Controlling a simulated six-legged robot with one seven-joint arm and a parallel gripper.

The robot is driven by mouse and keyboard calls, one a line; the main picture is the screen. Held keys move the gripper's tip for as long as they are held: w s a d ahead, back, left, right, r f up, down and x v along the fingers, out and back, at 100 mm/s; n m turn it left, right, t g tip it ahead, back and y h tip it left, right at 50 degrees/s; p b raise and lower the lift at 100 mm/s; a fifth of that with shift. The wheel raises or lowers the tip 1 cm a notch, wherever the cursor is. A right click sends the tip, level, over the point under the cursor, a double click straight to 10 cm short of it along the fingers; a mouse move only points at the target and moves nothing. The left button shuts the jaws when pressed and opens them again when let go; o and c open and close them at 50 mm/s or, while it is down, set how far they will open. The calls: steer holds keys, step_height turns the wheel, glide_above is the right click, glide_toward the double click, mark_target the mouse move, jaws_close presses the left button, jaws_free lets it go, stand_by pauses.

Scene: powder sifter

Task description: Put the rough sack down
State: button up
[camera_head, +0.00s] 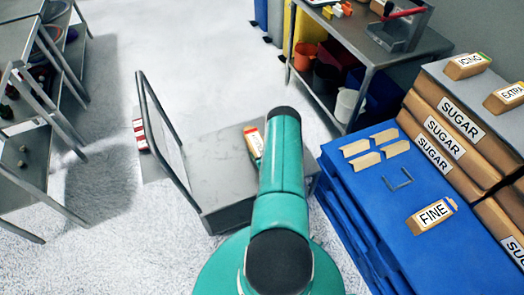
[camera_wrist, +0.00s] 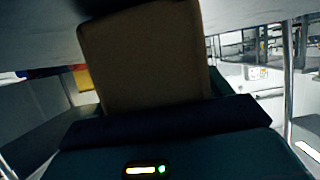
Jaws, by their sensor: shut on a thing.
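A brown sack (camera_wrist: 145,62) fills the upper middle of the wrist view, right in front of my gripper (camera_wrist: 165,118). My gripper is shut on it; the fingertips are hard to make out in the dark. In the head view a small tan sack with a white label (camera_head: 253,141) shows just left of my teal arm, over the grey cart (camera_head: 215,170). It looks like the held sack, but its label cannot be read. My arm hides the gripper there. Whether the sack touches the cart top cannot be told.
The cart has an upright handle (camera_head: 160,125) at left. A blue pallet (camera_head: 350,195) at right bears a FINE sack (camera_head: 432,213) and stacked SUGAR sacks (camera_head: 455,120). A metal table (camera_head: 370,50) stands behind and shelves (camera_head: 30,100) at left. The cart's left top is bare.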

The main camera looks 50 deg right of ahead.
stand_by(0.3)
steer(key=o, duration=1.8)
steer(key=shift+f, duration=0.1)
steer(key=shift+c, duration=0.2)
